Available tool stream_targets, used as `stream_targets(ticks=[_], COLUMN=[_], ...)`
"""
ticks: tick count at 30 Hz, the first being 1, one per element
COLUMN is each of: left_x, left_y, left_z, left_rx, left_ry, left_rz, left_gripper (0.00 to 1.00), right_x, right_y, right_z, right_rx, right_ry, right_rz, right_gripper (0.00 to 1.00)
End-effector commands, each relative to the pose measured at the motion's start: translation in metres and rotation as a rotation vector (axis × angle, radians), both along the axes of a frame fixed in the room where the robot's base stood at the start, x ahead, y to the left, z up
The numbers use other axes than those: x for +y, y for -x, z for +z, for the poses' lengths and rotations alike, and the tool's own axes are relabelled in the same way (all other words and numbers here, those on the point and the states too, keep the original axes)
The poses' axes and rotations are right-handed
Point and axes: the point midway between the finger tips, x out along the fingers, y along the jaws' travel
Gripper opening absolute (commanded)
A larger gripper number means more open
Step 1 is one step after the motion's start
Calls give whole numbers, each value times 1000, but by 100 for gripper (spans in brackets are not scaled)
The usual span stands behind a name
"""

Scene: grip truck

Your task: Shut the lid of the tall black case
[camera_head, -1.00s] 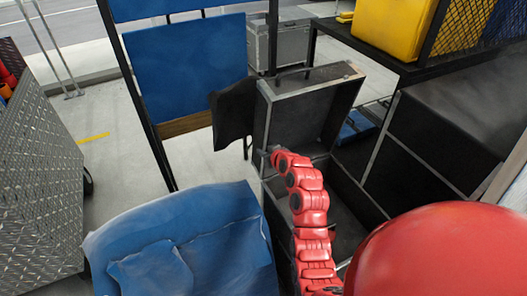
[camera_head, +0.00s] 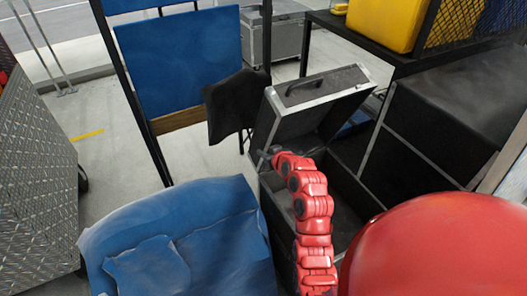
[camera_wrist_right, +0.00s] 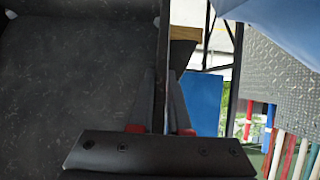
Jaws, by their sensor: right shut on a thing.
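The tall black case (camera_head: 273,220) stands at the centre of the head view, with metal edges and a dark, open interior. Its lid (camera_head: 283,122) is raised and tilted part way over the opening, with a handle (camera_head: 303,86) on its upper side. My right gripper (camera_head: 264,154), at the end of the red arm, is at the lid's left edge. In the right wrist view, the fingers of my right gripper (camera_wrist_right: 163,112) sit on both sides of the thin lid edge (camera_wrist_right: 162,65), shut on it. My left gripper is not in view.
A blue seat (camera_head: 180,240) stands left of the case, and a black pad (camera_head: 232,105) is close beside the lid. Black boxes (camera_head: 425,135) stand close on the right. A metal-plate cart (camera_head: 38,190) is at the far left. Some floor (camera_head: 120,165) is bare.

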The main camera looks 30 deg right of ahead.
Motion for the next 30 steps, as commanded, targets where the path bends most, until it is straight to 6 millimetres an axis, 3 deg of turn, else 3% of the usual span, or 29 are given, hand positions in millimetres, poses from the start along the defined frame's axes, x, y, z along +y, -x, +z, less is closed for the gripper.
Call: stream_targets(ticks=[8,30], left_x=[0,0], left_y=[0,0], left_z=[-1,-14], left_rx=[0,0], left_ry=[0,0], left_rz=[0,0], left_gripper=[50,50], right_x=[-1,1], right_y=[2,32], right_z=[0,-12], right_rx=[-3,1], right_ry=[2,1], right_rz=[-1,-2], right_gripper=[0,0])
